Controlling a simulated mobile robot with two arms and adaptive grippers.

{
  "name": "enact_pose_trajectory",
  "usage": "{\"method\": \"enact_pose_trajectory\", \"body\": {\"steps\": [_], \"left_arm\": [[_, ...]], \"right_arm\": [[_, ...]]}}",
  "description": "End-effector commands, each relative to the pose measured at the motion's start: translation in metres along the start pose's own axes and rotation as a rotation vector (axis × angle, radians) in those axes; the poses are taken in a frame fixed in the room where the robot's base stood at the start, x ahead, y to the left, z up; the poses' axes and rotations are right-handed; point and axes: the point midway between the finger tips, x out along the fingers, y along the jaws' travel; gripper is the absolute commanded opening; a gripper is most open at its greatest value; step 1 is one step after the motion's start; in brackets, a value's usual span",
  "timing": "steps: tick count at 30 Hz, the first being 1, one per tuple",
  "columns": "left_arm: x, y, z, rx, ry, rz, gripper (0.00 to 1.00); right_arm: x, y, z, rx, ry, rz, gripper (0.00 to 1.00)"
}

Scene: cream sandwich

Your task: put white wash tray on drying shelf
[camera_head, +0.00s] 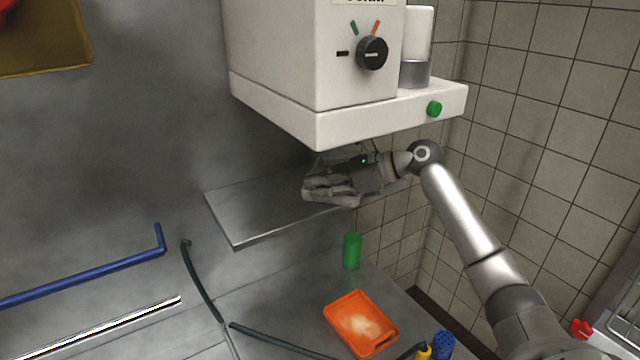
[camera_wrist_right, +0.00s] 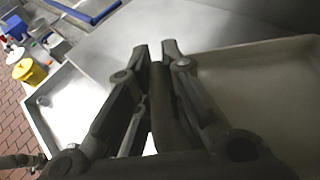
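My right gripper (camera_head: 308,188) is above or at the flat metal shelf (camera_head: 235,232), under a white machine. In the right wrist view its fingers (camera_wrist_right: 155,48) are close together, with a dark part between them. I cannot tell whether they hold anything. A shallow grey-beige surface with a raised rim (camera_wrist_right: 265,45) lies right of the fingers, and a pale tray-like shape (camera_wrist_right: 62,95) lies left. I cannot tell whether either is the white wash tray. No white tray stands out in the head view. My left gripper is not in view.
The white machine (camera_head: 275,60) hangs close above the shelf. Below, a green cylinder (camera_head: 351,251) and an orange tray (camera_head: 383,338) stand on the metal counter. A blue bar (camera_head: 85,277) is at left. A tiled wall (camera_head: 540,110) closes the right side.

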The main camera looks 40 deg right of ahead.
Motion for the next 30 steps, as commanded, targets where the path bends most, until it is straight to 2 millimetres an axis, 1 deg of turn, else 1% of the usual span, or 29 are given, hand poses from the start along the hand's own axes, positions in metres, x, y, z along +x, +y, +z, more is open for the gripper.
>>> {"method": "enact_pose_trajectory", "body": {"steps": [1,4,5,15,17,19,24,27,30], "left_arm": [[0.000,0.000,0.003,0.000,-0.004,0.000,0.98],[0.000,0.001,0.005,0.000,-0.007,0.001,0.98],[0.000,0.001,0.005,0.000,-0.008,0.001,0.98],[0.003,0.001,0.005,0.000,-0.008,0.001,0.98],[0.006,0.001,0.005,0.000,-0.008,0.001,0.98],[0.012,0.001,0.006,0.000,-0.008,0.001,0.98],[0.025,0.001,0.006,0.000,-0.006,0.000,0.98],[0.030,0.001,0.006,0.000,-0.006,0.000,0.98],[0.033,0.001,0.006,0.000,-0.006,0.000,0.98]], "right_arm": [[0.000,0.000,0.000,0.000,0.000,0.000,0.17],[0.000,0.000,0.000,0.000,0.000,0.000,0.30],[0.000,0.000,0.000,0.000,0.000,0.000,0.31],[-0.001,0.000,0.003,-0.003,0.000,-0.001,0.31],[-0.007,-0.001,0.000,-0.003,0.002,-0.003,0.31],[-0.017,-0.001,-0.001,-0.003,0.000,-0.004,0.31],[-0.047,-0.001,-0.002,-0.002,0.003,-0.004,0.31],[-0.061,-0.001,-0.001,-0.002,0.002,-0.003,0.31],[-0.071,0.000,0.001,-0.001,0.000,-0.002,0.31]]}}
